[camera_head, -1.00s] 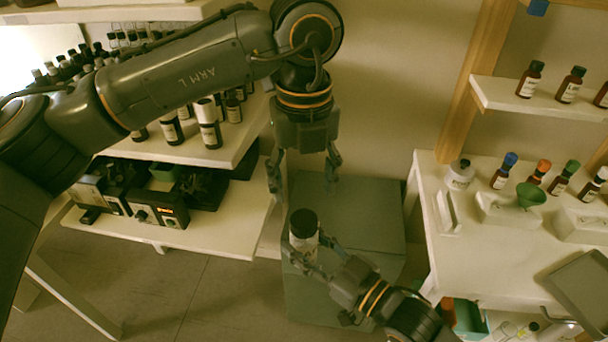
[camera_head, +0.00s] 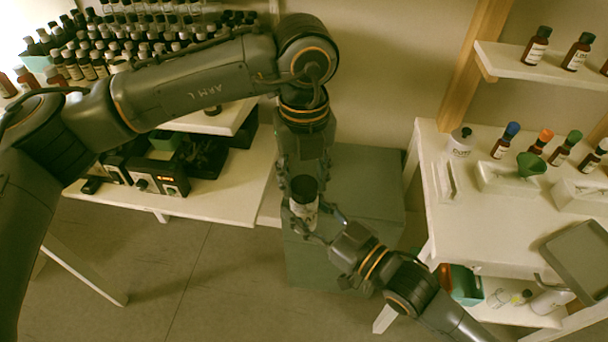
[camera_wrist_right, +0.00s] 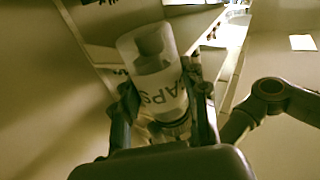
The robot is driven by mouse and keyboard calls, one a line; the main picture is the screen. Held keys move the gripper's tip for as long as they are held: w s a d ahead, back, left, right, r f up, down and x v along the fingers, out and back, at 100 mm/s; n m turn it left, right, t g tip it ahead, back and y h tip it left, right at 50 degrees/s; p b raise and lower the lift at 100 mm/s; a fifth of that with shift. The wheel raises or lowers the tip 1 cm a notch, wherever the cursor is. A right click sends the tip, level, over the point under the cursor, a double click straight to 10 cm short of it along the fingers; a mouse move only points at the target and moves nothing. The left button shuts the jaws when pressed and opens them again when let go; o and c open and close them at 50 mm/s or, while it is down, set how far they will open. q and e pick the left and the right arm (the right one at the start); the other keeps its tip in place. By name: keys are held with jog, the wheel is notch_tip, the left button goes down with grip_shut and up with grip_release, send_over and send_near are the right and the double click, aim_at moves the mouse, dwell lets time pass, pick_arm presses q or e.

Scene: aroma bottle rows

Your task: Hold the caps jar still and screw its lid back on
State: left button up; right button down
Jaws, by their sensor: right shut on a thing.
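The caps jar (camera_head: 303,214) is a pale jar with a label, upright in the middle of the head view, with a black lid (camera_head: 304,187) on its top. How firmly the lid sits cannot be told. My right gripper (camera_head: 314,228) is shut on the jar's body from the lower right. In the right wrist view the jar (camera_wrist_right: 158,85) lies between the two fingers, its label letters readable in part, a dark shape showing inside the clear part. My left gripper (camera_head: 304,172) points down close over the lid; its fingers are partly hidden and their opening is unclear.
A grey-green box (camera_head: 365,190) stands behind the jar. Bottle rows (camera_head: 130,40) and a device (camera_head: 158,178) are at left.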

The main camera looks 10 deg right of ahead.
pick_arm(q)
jog(key=c, duration=0.6)
jog(key=shift+o, duration=0.2)
jog(key=m, duration=0.5)
jog(key=shift+m, duration=0.3)
jog(key=m, duration=1.9)
jog(key=shift+m, duration=0.4)
jog(key=o, duration=1.3)
